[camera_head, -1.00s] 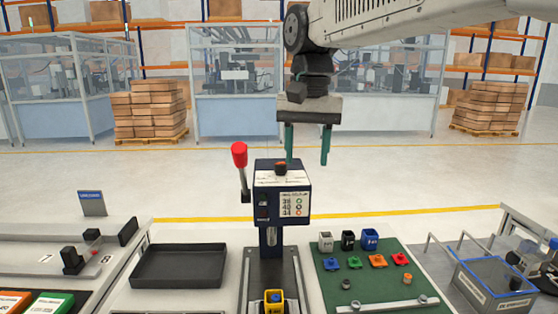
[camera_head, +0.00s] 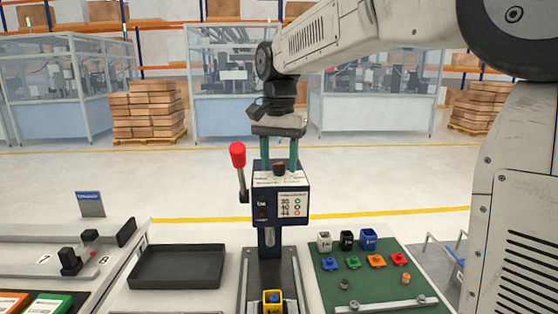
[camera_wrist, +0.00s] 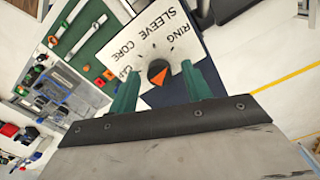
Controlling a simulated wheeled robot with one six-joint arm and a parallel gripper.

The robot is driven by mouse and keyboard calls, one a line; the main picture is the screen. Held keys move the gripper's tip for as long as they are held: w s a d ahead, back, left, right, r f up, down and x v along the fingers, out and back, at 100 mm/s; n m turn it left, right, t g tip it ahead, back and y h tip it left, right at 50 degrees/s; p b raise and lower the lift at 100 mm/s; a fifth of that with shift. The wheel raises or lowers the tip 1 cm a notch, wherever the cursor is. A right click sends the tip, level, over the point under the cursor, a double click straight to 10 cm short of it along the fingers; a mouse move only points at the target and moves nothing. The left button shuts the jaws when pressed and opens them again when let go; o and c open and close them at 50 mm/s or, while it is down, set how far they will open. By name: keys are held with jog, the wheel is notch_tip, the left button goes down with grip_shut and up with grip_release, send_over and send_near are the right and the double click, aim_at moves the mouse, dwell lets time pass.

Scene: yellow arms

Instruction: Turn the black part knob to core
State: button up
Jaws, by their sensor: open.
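The black part knob (camera_wrist: 158,72) with an orange pointer sits on a white label plate (camera_wrist: 150,40). The words RING, SLEEVE, CORE and CAP are printed around it. The orange mark faces away from the printed words' upper arc, but its exact setting is hard to tell. In the head view the knob (camera_head: 279,168) is on top of the dark blue press head (camera_head: 281,205). My gripper (camera_head: 279,172) points down over it, green fingers open on either side. The wrist view also shows my gripper (camera_wrist: 160,68) straddling the knob, with gaps on both sides.
A red-topped lever (camera_head: 238,156) stands at the press head's left. A black tray (camera_head: 178,267) lies left of the press. A green mat (camera_head: 370,285) with colored cups and small parts lies right. A yellow block (camera_head: 272,302) sits at the press's base.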

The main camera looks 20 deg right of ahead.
jog(key=shift+f, duration=0.2)
jog(key=c, duration=1)
